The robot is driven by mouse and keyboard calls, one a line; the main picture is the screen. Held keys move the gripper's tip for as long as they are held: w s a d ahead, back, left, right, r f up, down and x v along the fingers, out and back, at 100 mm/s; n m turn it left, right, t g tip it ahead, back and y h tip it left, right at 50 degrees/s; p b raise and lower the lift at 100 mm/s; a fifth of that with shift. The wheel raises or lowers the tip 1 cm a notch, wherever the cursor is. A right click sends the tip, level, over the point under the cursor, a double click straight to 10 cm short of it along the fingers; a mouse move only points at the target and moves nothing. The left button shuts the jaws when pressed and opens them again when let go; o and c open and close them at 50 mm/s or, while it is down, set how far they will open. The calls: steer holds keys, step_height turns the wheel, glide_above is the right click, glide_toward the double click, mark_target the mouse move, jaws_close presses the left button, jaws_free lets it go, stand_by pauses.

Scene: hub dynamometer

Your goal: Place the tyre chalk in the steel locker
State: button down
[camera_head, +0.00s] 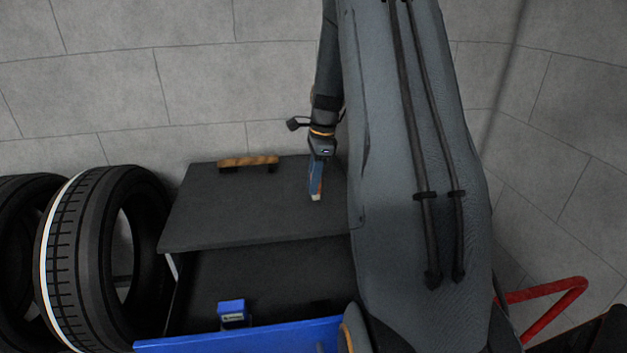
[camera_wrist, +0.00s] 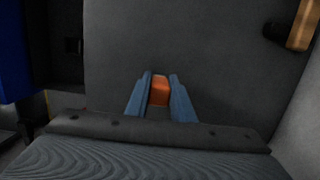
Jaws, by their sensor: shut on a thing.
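My gripper (camera_head: 316,194) points down over a dark panel with a wooden handle. In the wrist view my gripper (camera_wrist: 160,82) is shut on a small orange block (camera_wrist: 159,93), which looks like the tyre chalk. The block sits between the two blue fingers; in the head view only a small pale tip shows there. The dark panel (camera_head: 215,205) forms the top of a dark box-like unit, which may be the steel locker. Below the panel is an open dark space (camera_head: 270,275) with a blue front edge (camera_head: 180,346). My arm hides the unit's right side.
A small blue box (camera_head: 232,311) stands in the open space. The wooden handle (camera_head: 248,161) is at the panel's back edge. Upright tyres (camera_head: 95,240) stand at the left. A red bar (camera_head: 545,292) is at the lower right. A grey block wall (camera_head: 200,85) closes the back.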

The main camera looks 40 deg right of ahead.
steer(key=shift+f, duration=0.2)
steer(key=c, duration=1.5)
jaws_free()
steer(key=shift+c, duration=0.2)
steer(key=shift+r, duration=0.1)
steer(key=r+b, duration=0.1)
steer(key=r, duration=0.3)
steer(key=d+r+b, duration=0.1)
steer(key=r, duration=0.3)
steer(key=r+b, duration=0.1)
steer(key=r, duration=0.3)
steer(key=shift+s+d, duration=0.3)
steer(key=shift+s, duration=0.05)
steer(key=s+a+f+n+h, duration=0.1)
steer(key=s+a+f+n, duration=0.2)
steer(key=a+n, duration=0.35)
steer(key=s+a+f+n, duration=0.2)
steer(key=a+f+n, duration=0.15)
steer(key=a, duration=0.55)
steer(key=s+a+f+n, duration=0.3)
steer(key=s+a+n, duration=0.3)
steer(key=s, duration=0.1)
steer(key=s+a+f+n, duration=0.3)
steer(key=s+a+n, duration=0.4)
steer(key=shift+s+f+h, duration=0.15)
steer(key=shift+s+h, duration=0.05)
steer(key=shift+h, duration=0.1)
steer(key=shift+a, duration=0.1)
